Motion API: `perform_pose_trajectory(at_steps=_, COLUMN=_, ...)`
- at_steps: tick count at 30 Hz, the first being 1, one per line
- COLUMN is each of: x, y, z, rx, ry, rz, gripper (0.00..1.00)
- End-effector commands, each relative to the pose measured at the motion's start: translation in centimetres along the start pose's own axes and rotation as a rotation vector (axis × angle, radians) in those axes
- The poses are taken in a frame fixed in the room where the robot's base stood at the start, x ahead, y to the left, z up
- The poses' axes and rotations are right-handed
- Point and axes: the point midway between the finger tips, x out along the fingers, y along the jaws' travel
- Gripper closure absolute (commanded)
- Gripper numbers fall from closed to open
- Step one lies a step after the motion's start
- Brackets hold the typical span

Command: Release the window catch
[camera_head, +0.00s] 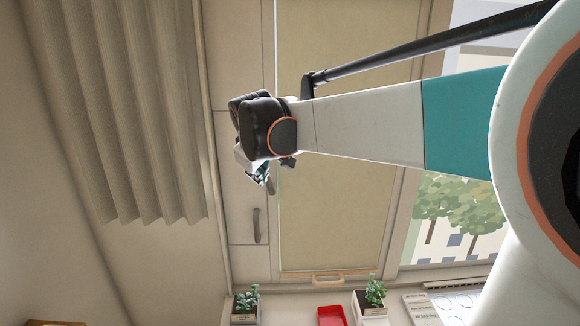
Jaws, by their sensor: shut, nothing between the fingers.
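A slim grey-brown upright handle (257,226), which looks like the window catch, sits on the pale frame panel left of the blind. My gripper (264,181) hangs below my dark wrist, above and slightly right of this handle, apart from it in the picture. Its fingers are small here and look closed and empty. How far they stand from the panel is hard to tell. My wrist and forearm cover part of the window and blind.
A beige blind (335,220) with a wooden pull bar (328,278) covers the window. A pleated curtain (140,110) hangs at left. Below are two potted plants (246,303) (374,297), a red tray (331,316) and a white hob (455,305).

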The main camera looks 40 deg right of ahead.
Motion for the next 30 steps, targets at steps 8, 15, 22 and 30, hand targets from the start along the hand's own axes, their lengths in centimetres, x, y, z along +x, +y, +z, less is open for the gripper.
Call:
perform_pose_trajectory(at_steps=8, x=1.1, y=-0.2, z=0.1, rx=-0.001, ry=0.0, rz=0.0, gripper=1.0)
perform_pose_trajectory(at_steps=15, x=5.1, y=-0.1, z=0.1, rx=0.0, ry=0.0, rz=0.0, gripper=1.0)
perform_pose_trajectory(at_steps=22, x=9.1, y=0.0, z=0.0, rx=0.0, ry=0.0, rz=0.0, gripper=1.0)
perform_pose_trajectory(at_steps=30, x=10.9, y=2.6, z=-0.3, rx=0.002, ry=-0.001, rz=0.0, gripper=1.0)
